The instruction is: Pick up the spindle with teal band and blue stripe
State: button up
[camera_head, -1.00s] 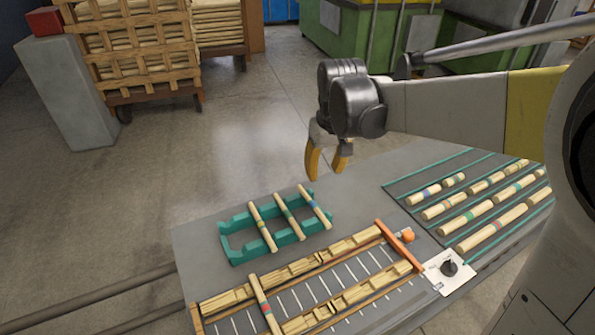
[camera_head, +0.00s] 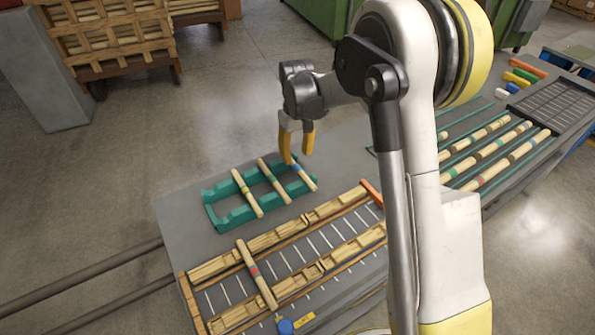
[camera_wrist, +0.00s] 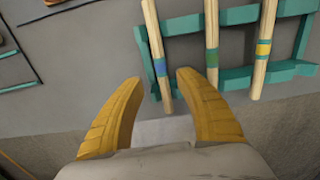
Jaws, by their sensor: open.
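Three pale wooden spindles lie across a teal rack (camera_head: 222,221). The right one in the head view (camera_head: 309,183) shows blue; in the wrist view it is the leftmost spindle (camera_wrist: 154,45), with a blue and teal marking. The middle spindle (camera_wrist: 212,35) has a green-teal band, and the other outer spindle (camera_wrist: 267,25) has yellow and teal marks. My gripper (camera_head: 298,155) is open and empty at the right spindle's far part. In the wrist view its yellow fingers (camera_wrist: 160,78) lie on either side of that spindle, apart from it; their height above it is unclear.
Another spindle (camera_head: 257,273) with red and green bands lies across a wooden slatted fixture (camera_head: 310,240) in front of the rack. More spindles (camera_head: 490,150) lie in rows at right, partly behind my arm.

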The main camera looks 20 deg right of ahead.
aim_at(296, 164)
jog(key=f+b, duration=0.1)
jog(key=f, duration=0.1)
jog(key=f+b, duration=0.1)
jog(key=f, duration=0.1)
jog(key=shift+a+f, duration=0.2)
jog(key=shift+f, duration=0.1)
jog(key=shift+r, duration=0.1)
grip_shut()
jog(key=shift+r, duration=0.1)
